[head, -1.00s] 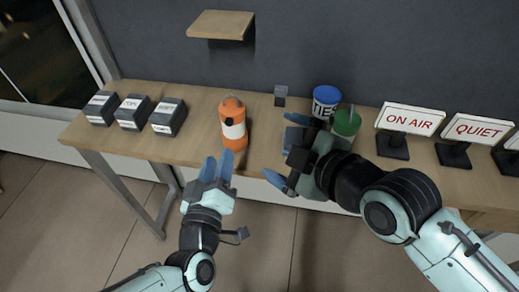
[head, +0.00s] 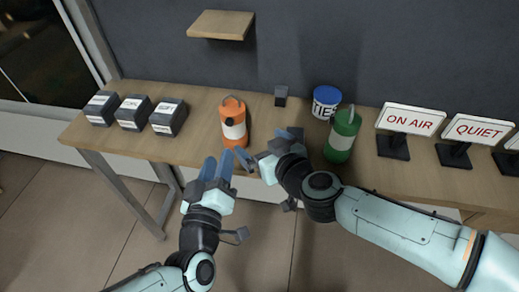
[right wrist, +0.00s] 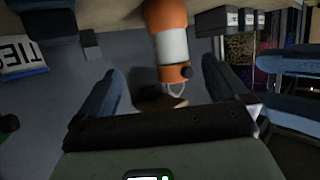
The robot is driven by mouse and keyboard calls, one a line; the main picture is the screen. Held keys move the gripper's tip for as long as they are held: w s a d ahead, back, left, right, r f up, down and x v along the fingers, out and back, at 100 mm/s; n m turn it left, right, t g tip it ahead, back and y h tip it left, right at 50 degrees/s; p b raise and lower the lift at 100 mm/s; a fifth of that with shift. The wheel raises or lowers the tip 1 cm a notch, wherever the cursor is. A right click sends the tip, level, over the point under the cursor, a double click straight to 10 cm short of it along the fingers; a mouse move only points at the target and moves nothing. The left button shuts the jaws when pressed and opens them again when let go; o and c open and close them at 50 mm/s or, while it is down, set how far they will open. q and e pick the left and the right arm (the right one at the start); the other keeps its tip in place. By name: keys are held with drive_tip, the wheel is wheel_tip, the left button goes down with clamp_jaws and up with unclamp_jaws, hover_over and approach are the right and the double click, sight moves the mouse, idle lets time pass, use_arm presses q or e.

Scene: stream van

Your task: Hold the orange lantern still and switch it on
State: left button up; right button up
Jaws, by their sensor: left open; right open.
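The orange lantern (head: 232,110), with a white band, a dark knob and a handle on top, stands upright on the wooden table. In the right wrist view the lantern (right wrist: 170,42) appears upside down, its knob and handle end pointing between my right fingers. My left gripper (head: 217,167) is open and empty just in front of the table edge, below the lantern. My right gripper (head: 268,147) is open and empty, to the front right of the lantern, apart from it. The left gripper's blue fingers show at the right of the right wrist view (right wrist: 290,72).
Several labelled dark boxes (head: 133,112) stand left of the lantern. A small dark block (head: 281,96) is behind it. A blue tin (head: 326,102) and a green lantern (head: 342,137) stand to the right, then ON AIR (head: 411,119) and QUIET (head: 477,129) signs. A wooden shelf (head: 220,25) is above.

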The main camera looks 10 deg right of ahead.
sight(235, 133)
drive_tip(key=shift+n+g, duration=0.3)
drive_tip(key=x, duration=0.9)
drive_tip(key=s+a+x, duration=0.1)
drive_tip(key=x, duration=0.3)
drive_tip(key=shift+w+a+f, duration=0.15)
drive_tip(key=shift+w+f, duration=0.05)
drive_tip(key=shift+f, duration=0.25)
drive_tip(key=shift+c, duration=0.3)
drive_tip(key=c, duration=1)
use_arm(q)
clamp_jaws()
use_arm(e)
drive_tip(key=shift+c, duration=0.6)
drive_tip(key=shift+y, duration=0.3)
